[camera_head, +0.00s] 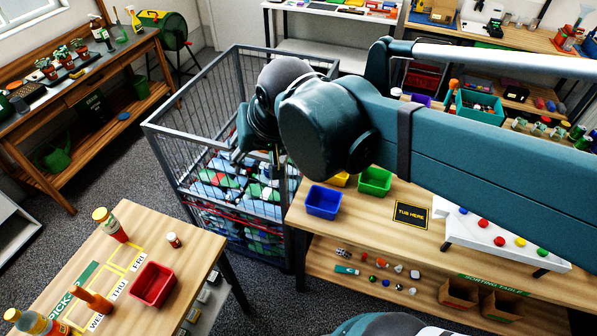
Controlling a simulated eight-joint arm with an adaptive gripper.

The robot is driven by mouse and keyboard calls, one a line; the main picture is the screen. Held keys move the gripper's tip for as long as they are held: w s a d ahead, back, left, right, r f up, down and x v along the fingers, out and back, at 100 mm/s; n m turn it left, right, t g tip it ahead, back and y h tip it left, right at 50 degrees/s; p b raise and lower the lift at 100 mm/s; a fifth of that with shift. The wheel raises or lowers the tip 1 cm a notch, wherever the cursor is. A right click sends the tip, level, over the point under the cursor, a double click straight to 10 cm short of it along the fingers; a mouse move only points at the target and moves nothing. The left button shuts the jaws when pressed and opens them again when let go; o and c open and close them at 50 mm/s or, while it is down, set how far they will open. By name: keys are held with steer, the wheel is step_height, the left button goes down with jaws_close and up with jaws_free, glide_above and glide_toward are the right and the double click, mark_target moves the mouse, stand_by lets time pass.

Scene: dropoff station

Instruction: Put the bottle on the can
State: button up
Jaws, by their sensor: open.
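Several bottles stand on the wooden pick-up table at the lower left. One is a reddish bottle with a yellow cap (110,226), near the back edge. Another is a yellowish bottle (30,321) at the front left corner, and an orange-red bottle (93,300) is between them. A small white and red can-like container (174,240) stands right of the reddish bottle, apart from it. I cannot tell for sure which item is the can. My gripper (258,158) hangs over the wire cage, partly hidden by my arm, open and away from the table.
A red bin (153,286) sits on the pick-up table (204,246). The tall wire cage (169,160) holds wrapped packages and stands between this table and the sorting table (330,236), which carries blue and green bins. My arm covers much of the right side.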

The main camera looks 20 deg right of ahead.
steer(key=s+d+f+n+t+h, duration=0.1)
steer(key=s+d+f+n, duration=0.1)
steer(key=s+d, duration=0.4)
steer(key=shift+s+d+f, duration=0.15)
steer(key=shift+d+f, duration=0.55)
steer(key=shift+d, duration=0.3)
